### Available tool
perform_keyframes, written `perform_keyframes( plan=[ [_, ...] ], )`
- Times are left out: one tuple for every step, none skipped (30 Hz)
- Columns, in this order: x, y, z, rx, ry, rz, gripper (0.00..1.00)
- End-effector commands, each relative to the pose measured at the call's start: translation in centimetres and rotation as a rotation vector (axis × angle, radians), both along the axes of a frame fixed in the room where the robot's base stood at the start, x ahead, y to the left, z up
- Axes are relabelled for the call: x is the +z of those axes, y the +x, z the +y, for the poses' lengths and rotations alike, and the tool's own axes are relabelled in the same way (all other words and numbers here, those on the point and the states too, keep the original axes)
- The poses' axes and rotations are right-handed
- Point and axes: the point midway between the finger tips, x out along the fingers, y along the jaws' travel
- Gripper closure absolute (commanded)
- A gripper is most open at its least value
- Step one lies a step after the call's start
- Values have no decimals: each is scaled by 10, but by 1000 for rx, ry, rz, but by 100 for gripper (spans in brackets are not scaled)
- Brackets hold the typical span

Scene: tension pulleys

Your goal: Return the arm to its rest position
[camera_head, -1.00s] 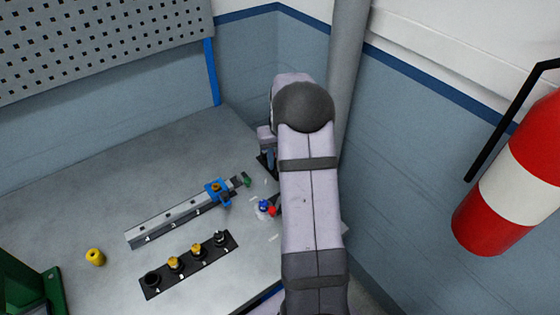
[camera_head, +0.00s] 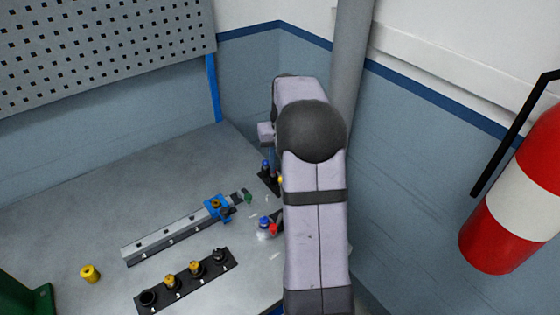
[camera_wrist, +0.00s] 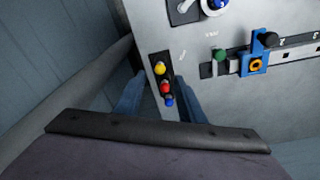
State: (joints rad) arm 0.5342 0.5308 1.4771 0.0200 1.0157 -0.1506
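My arm (camera_head: 317,225) stands over the right side of the bench in the head view and hides my gripper there. In the wrist view my gripper (camera_wrist: 159,92) shows two blue fingers spread apart, with nothing held between them. Beyond them is a small black box with yellow, red and blue knobs (camera_wrist: 164,86), apart from the fingers as far as I can tell. The metal rail (camera_head: 160,243) with numbered marks lies on the bench, and a blue carriage (camera_head: 213,212) is on its right end. The carriage also shows in the wrist view (camera_wrist: 245,66).
A black holder strip (camera_head: 142,308) carries several posts, some with yellow pieces. A yellow cylinder (camera_head: 90,273) stands alone at left. A green fixture (camera_head: 22,302) is at lower left. A grey pipe (camera_head: 352,60), walls and a red fire extinguisher (camera_head: 490,225) are at right.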

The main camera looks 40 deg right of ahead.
Motion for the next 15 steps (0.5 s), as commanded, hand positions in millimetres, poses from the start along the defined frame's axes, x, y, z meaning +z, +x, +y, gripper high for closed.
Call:
perform_keyframes(
  plan=[
    [0,0,0,0,0,0,64],
    [0,0,0,0,0,0,64],
    [0,0,0,0,0,0,64],
    [0,0,0,0,0,0,64],
    [0,0,0,0,0,0,64],
    [0,0,1,1,0,0,64],
    [0,-1,4,5,1,1,64],
    [0,-1,8,10,1,2,64],
    [0,-2,15,18,2,3,64],
    [0,-4,21,25,3,5,64],
    [0,-6,28,34,4,7,64],
    [0,-9,40,48,6,12,64],
    [0,-13,50,60,7,14,64],
    [-1,-17,60,73,9,18,64],
    [-2,-23,76,92,11,24,64]
  ],
)
